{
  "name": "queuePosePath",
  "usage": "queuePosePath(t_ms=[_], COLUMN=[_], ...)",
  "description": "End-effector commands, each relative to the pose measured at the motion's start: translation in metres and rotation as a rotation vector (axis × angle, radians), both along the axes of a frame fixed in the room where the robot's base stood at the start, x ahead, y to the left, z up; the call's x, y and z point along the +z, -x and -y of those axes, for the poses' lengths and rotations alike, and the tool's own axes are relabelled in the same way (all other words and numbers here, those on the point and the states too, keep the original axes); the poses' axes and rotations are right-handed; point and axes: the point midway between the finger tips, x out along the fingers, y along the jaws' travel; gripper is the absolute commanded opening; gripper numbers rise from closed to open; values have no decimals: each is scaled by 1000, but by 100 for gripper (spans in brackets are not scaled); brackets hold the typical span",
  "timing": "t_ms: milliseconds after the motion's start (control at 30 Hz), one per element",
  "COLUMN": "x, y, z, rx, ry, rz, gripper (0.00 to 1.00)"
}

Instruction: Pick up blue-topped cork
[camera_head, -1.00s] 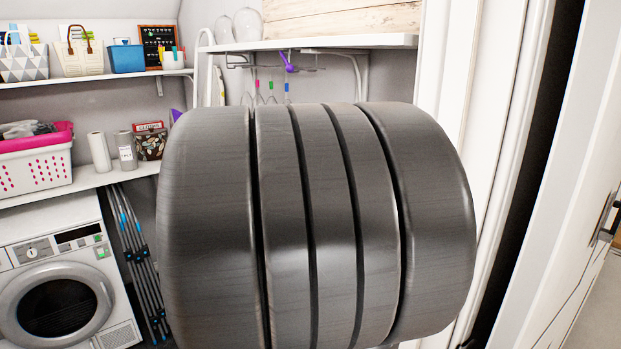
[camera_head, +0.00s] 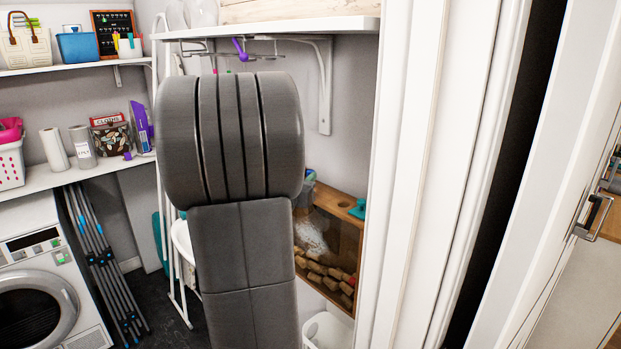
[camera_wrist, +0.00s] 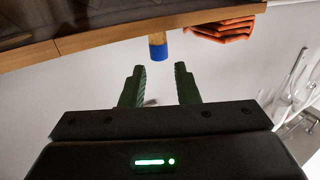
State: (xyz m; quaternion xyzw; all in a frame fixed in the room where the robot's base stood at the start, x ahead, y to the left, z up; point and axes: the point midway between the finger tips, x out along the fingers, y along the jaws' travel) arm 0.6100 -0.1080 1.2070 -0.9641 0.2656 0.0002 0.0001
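The blue-topped cork (camera_wrist: 158,47) shows in the wrist view as a short tan cylinder with a blue end, by the edge of a wooden surface (camera_wrist: 110,37). My gripper (camera_wrist: 161,80) is open, with its two green fingers apart and nothing between them. The cork lies a little beyond the fingertips, roughly centred on the gap and apart from both fingers. In the head view my own arm covers the middle, and the gripper and this cork cannot be made out there.
An orange folded-looking item (camera_wrist: 222,29) is close beside the cork. In the head view, a wooden-framed box (camera_head: 340,205) with several brown pieces stands behind my arm at right. A white shelf (camera_head: 280,28) runs above it, and a white door frame (camera_head: 410,180) is to its right.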

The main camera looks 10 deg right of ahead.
Motion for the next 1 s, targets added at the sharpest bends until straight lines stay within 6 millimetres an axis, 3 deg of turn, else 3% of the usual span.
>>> queuePosePath(t_ms=[400, 733, 833, 1000], x=[-4, -4, -4, -4], y=[-40, -45, -45, -45], z=[25, 27, 27, 27], rx=[-1, 1, 1, 1], ry=[-1, 1, 0, 0], rz=[-1, 1, 0, 0], gripper=[28, 28, 11, 11])
